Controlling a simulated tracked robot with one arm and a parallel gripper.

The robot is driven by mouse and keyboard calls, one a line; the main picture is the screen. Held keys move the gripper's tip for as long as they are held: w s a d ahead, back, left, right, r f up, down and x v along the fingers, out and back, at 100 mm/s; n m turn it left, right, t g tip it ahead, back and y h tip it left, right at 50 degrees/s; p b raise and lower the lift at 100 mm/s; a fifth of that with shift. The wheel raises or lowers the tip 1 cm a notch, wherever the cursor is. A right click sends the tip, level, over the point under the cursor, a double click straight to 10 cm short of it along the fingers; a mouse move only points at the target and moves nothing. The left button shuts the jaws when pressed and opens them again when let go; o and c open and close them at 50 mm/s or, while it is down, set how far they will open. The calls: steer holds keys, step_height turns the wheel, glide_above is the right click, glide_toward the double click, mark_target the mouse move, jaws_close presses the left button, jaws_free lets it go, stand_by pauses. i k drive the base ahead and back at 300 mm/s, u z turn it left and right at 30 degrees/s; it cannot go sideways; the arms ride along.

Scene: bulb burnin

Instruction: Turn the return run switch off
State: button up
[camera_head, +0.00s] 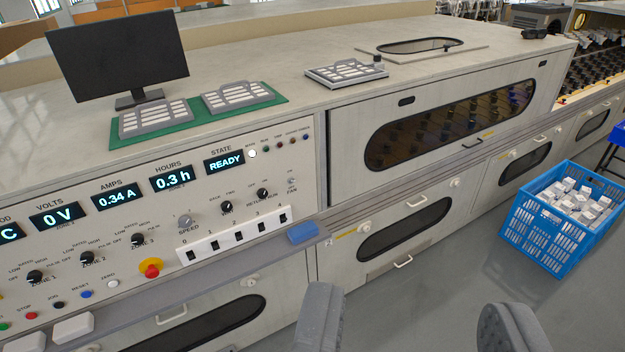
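The return run switch (262,194) is a small black rotary knob on the right part of the white control panel (318,160), above the "RETURN RUN" lettering. Its setting is too small to read. Another black knob (227,207) sits just left of it, and a small fan switch (291,181) is to its right. My gripper (412,300) shows as two grey fingers at the bottom edge, wide apart with nothing between them. It is below and right of the panel, apart from the switch.
A row of black-and-white rocker switches (237,236) lies just below the knob. A red-and-yellow stop button (151,268) is farther left. A blue block (302,232) sits on the grey ledge. A blue crate (535,243) stands on the floor at right; the floor before the cabinet is clear.

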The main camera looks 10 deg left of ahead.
mark_target(262, 193)
steer(key=z, duration=0.1)
steer(key=i, duration=1)
steer(key=u, duration=0.3)
